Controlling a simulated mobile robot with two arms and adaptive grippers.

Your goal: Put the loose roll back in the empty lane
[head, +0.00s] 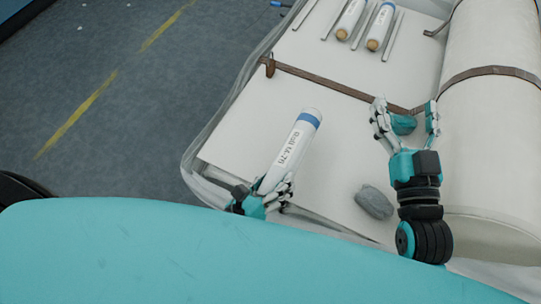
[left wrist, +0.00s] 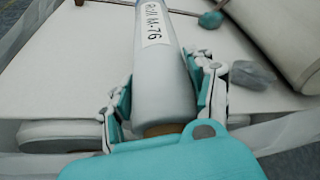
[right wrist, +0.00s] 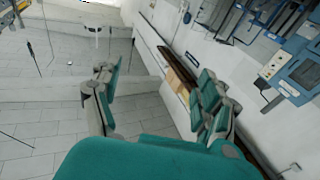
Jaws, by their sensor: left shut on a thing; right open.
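The loose roll (head: 287,153), white with a blue band and a label, slants above or on the white padded surface in the head view. My left gripper (head: 264,197) is shut on its near end. In the left wrist view the roll (left wrist: 164,85) lies between both fingers. At the top of the head view, thin metal strips form lanes. Two lanes hold rolls (head: 350,20) (head: 380,28) with brown ends. The lane left of them (head: 318,18) looks empty; its far end is cut off. My right gripper (head: 407,120) is open and empty.
A brown strap (head: 320,80) crosses the white surface (head: 250,110) between the loose roll and the lanes. A grey lump (head: 374,202) lies near the front. The surface around the roll is mostly clear.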

